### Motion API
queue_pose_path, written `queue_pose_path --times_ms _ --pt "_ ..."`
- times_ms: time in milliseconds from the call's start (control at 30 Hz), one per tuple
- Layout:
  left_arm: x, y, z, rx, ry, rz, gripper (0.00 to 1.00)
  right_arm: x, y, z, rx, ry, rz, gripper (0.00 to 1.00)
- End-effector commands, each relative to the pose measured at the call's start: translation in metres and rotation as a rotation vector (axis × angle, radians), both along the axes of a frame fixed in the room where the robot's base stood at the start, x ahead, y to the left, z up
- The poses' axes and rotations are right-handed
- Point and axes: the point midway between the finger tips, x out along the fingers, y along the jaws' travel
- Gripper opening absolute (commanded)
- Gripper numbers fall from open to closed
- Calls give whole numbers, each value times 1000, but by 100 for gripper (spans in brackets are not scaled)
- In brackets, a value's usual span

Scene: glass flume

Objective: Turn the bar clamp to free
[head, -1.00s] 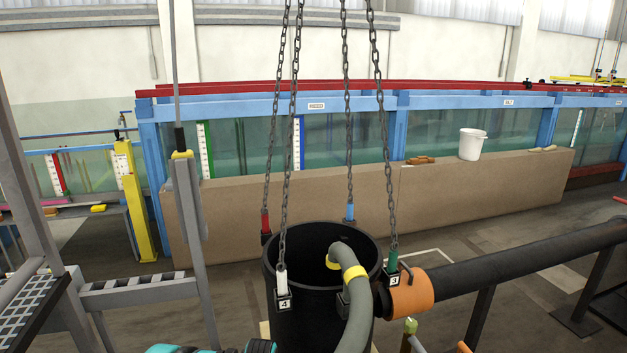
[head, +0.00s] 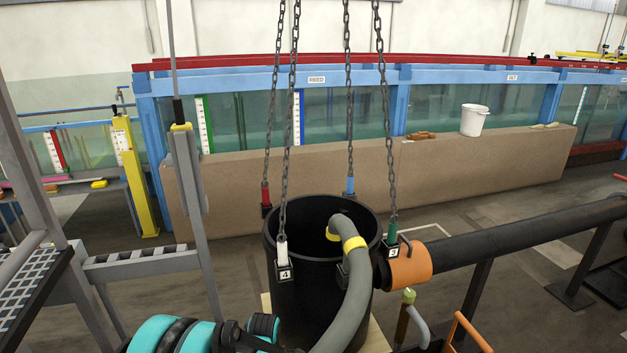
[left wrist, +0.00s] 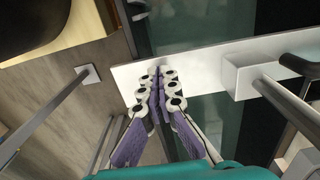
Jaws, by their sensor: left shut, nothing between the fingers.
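I cannot pick out the bar clamp with certainty. In the left wrist view, a pale flat bar (left wrist: 205,62) runs across. At its right is a pale block (left wrist: 243,75) with a grey rod and a dark rounded bar end (left wrist: 300,65); whether these are the clamp I cannot tell. My left gripper (left wrist: 160,73) is shut and empty, its fingertips over the flat bar, left of the block. Contact is unclear. In the head view only my teal left arm shows at the bottom; its fingers are hidden. My right gripper is in neither view.
A black drum (head: 320,290) hangs on chains, with a grey hose (head: 355,285) curving out of it. A black pipe (head: 510,240) with an orange collar (head: 411,264) lies to its right. A grey frame with a grating (head: 35,290) stands left. The glass flume (head: 440,108) spans the back.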

Motion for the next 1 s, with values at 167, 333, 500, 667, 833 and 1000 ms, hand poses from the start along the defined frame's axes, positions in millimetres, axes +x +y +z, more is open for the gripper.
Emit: queue_pose_path --times_ms 167,333,500,667,833,1000 --pt "-5 0 0 0 0 0 0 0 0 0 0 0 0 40" --pt "-7 0 0 0 0 0 0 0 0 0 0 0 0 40" --pt "-8 1 0 1 0 0 0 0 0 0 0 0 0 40" --pt "-8 1 0 1 0 1 0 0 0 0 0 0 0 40" --pt "-8 -3 0 1 0 0 0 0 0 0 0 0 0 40" --pt "-9 -7 1 0 0 0 0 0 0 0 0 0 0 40"
